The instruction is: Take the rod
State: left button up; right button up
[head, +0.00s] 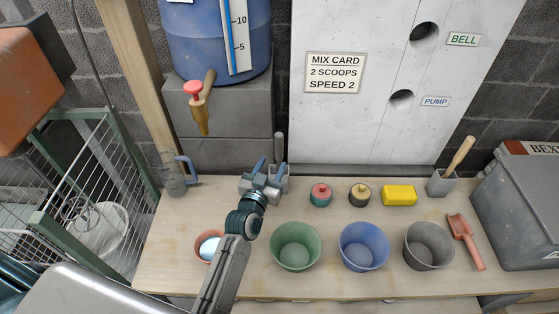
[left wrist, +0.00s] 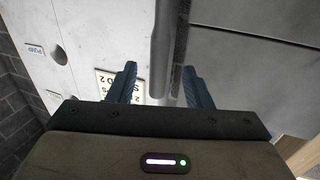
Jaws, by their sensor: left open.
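A grey rod (head: 279,148) stands upright near the back of the bench, just behind my left gripper (head: 270,168). Its lower part is hidden in the head view by the gripper and a pale block-like holder (head: 283,183). In the left wrist view the rod (left wrist: 163,45) comes down from the top edge, and its end shows between the two blue fingers of the gripper (left wrist: 160,80). The fingers are open, with gaps on both sides of the rod. I cannot tell how far beyond the fingertips it is. My right gripper is not in view.
Green (head: 296,247), blue (head: 363,247) and grey (head: 428,246) buckets stand along the front. Two knobbed items, a yellow block (head: 399,195), and a grey cup (head: 441,183) holding a wooden stick line the back. A red scoop (head: 465,240) lies at right. A white panel (head: 330,140) rises behind.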

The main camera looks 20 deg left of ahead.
aim_at(278, 155)
pick_arm(q)
jog(key=shift+w, duration=0.85)
jog(key=shift+w+r+p, duration=0.1)
jog(key=shift+w+p, duration=0.25)
jog(key=shift+w, duration=0.2)
jog(key=w, duration=0.4)
jog(key=shift+w+d+f+p, duration=0.1)
jog(key=shift+f+p, duration=0.1)
jog(key=shift+p, duration=0.2)
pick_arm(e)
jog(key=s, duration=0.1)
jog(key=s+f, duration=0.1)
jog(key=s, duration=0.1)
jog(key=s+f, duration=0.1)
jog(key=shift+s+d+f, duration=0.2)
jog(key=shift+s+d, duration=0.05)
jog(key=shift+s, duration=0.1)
pick_arm(q)
grip_shut()
